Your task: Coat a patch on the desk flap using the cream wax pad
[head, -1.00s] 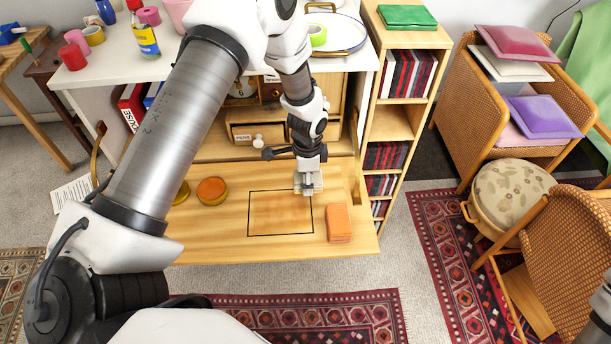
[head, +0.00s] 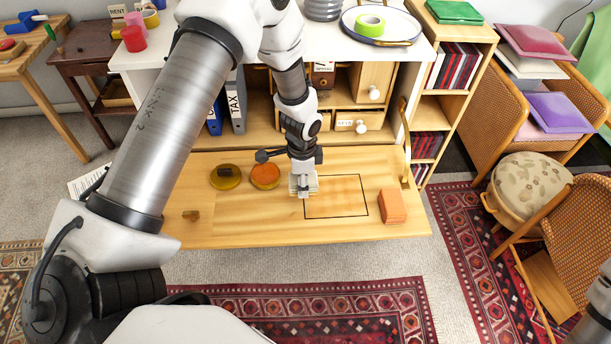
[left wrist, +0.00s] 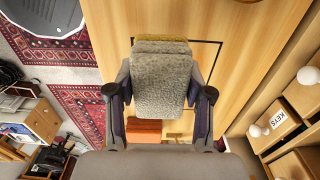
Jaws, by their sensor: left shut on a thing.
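My left gripper (head: 303,188) is shut on the cream wax pad, over the left edge of the outlined patch. In the left wrist view the pad (left wrist: 161,80) is a fuzzy grey-cream block with a yellowish far edge, between the two fingers. I cannot tell whether it touches the wood. The desk flap (head: 250,228) is light wood, folded down level. A thin black rectangle marks the patch (head: 340,198), whose inside looks slightly more orange and blotchy than the wood around it. My right gripper is not in view.
An orange block (head: 392,206) lies right of the patch. A round tin with orange contents (head: 265,176) and a yellow tin with a dark piece on it (head: 226,178) stand left of the gripper. The flap's front left is clear.

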